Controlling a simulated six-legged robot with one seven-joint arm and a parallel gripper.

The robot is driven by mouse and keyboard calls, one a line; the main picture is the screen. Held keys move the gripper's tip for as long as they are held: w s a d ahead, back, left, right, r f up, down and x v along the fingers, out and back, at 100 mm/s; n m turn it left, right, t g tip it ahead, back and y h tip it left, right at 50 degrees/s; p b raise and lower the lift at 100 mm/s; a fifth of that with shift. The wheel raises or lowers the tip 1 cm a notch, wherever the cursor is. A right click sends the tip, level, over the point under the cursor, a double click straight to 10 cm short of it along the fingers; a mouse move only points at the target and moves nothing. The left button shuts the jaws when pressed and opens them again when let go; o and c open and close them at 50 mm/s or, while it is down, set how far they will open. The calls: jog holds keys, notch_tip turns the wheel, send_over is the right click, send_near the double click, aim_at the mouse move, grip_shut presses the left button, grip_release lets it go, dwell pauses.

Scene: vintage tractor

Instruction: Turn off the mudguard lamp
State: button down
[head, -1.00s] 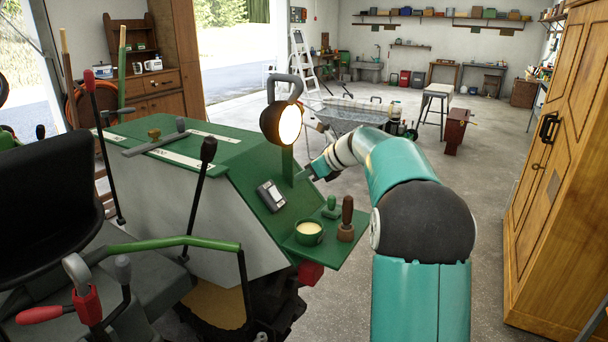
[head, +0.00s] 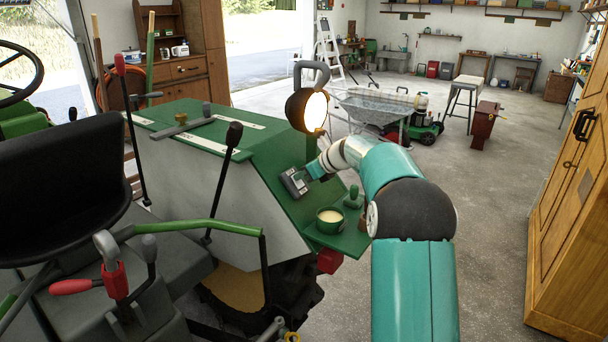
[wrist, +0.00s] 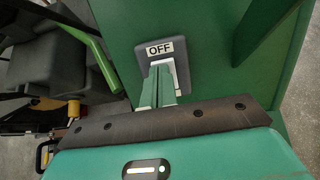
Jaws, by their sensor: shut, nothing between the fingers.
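The mudguard lamp (head: 307,110) stands on a green post with a grey handle on top, and its face glows. The grey switch box (head: 294,182) is mounted on the sloping green mudguard (head: 262,165) below and left of the lamp. In the wrist view the switch box (wrist: 160,50) carries a white OFF label (wrist: 159,48) and a pale rocker plate (wrist: 178,76). My gripper (wrist: 158,72) is shut and empty, with its fingertips over the rocker just below the label. They hide part of the rocker, and I cannot tell whether they touch it. My gripper also shows at the box's right side in the head view (head: 311,172).
A green cup (head: 330,219) and a green-knobbed item (head: 353,197) stand on the ledge, close to my arm. A black-knobbed lever (head: 234,134) rises left of the switch.

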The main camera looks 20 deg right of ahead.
jog(key=shift+w+a+f, duration=0.15)
jog(key=shift+w+a, duration=0.1)
jog(key=shift+d, duration=0.1)
jog(key=shift+r, duration=0.9)
